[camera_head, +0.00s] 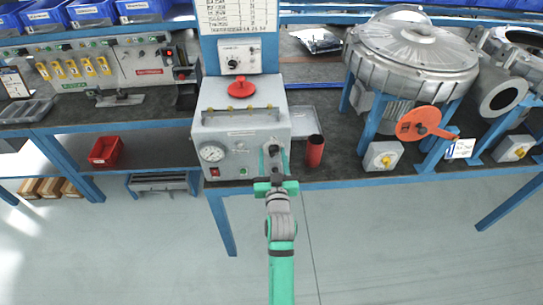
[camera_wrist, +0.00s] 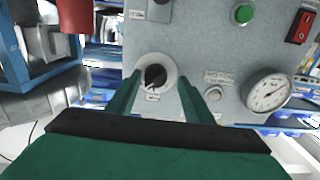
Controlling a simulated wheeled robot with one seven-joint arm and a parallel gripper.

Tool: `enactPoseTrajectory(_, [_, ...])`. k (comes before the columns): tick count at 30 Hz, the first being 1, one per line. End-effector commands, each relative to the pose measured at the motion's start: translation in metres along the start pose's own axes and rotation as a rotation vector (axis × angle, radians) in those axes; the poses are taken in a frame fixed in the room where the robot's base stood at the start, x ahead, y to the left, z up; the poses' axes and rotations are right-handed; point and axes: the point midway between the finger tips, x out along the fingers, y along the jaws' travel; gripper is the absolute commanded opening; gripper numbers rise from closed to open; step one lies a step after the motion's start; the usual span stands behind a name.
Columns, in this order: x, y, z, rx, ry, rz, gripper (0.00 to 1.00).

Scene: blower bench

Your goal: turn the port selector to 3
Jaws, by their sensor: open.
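The port selector is a black knob (camera_wrist: 155,77) on a pale round plate, on the front of a grey box (camera_wrist: 215,50) in the wrist view. A small label sits by it, too blurred to read. My gripper (camera_wrist: 160,82) is open, its two green fingers pointing at the panel. The knob shows between the fingertips, closer to the left one. I cannot tell whether either finger touches it. In the head view my gripper (camera_head: 275,160) is at the right part of the grey box's front (camera_head: 236,150) and mostly hides the knob.
The box front also carries a pressure gauge (camera_wrist: 268,91), a green button (camera_wrist: 243,14) and a red switch (camera_wrist: 300,26). A red cup (camera_head: 315,151) stands just right of the box. A large metal blower (camera_head: 413,55) is farther right. The floor in front is clear.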

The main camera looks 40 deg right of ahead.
Motion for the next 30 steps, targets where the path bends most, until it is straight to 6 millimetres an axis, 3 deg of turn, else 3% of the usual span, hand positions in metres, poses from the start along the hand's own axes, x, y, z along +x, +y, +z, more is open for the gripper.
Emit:
enactPoseTrajectory(5, [-0.019,0.005,0.001,-0.001,-0.002,0.007,0.47])
enactPoseTrajectory(18, [-0.088,-0.005,0.001,0.0,-0.001,-0.006,0.47])
enactPoseTrajectory(30, [-0.104,-0.004,0.0,0.0,0.0,-0.005,0.47])
